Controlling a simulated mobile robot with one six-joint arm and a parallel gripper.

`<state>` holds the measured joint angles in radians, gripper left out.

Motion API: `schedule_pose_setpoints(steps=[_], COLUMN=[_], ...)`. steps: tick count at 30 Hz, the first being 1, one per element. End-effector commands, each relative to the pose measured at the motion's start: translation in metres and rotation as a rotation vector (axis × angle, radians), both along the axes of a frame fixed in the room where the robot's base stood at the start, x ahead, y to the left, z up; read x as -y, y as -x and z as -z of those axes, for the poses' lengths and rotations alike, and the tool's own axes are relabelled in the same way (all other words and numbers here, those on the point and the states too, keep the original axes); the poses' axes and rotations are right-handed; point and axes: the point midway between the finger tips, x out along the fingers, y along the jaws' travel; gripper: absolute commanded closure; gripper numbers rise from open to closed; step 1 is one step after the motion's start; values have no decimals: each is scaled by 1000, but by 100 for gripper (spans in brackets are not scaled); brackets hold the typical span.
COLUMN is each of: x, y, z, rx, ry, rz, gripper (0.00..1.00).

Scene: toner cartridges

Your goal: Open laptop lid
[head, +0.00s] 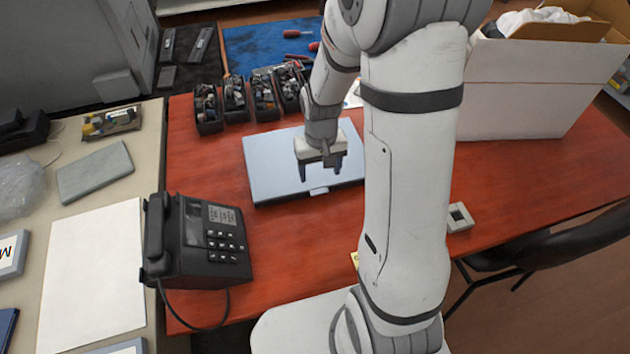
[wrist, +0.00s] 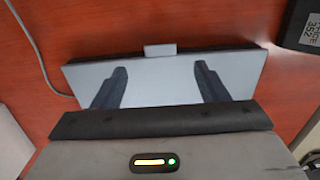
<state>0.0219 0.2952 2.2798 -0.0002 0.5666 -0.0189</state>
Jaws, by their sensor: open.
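A closed, flat, silver-grey laptop (head: 275,165) lies on the red table. A small light tab (head: 319,191) sits at the middle of its near edge. In the wrist view the laptop (wrist: 160,85) spans the middle, with the tab (wrist: 160,50) at its upper edge. My gripper (head: 319,175) points down over the near half of the laptop, and its fingers (wrist: 160,70) are spread apart with nothing between them. I cannot tell how high the fingertips are above the lid.
A black desk phone (head: 210,240) stands left of the laptop, near the front. Several black boxes of small parts (head: 235,97) line up behind it. A large white box (head: 525,85) is at the back right. A small grey block (head: 459,217) lies right of my arm.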

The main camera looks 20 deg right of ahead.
Motion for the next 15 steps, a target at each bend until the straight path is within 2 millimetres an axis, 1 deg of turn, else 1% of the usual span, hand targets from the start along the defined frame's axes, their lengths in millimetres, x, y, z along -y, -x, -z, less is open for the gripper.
schedule_pose_setpoints(steps=[9, 12, 15], x=[0, 0, 0], y=[1, 1, 1], z=[49, 60, 68], rx=[-4, -3, -2], ry=[0, 0, 0], rz=[-1, -1, -1], gripper=[33, 33, 33])
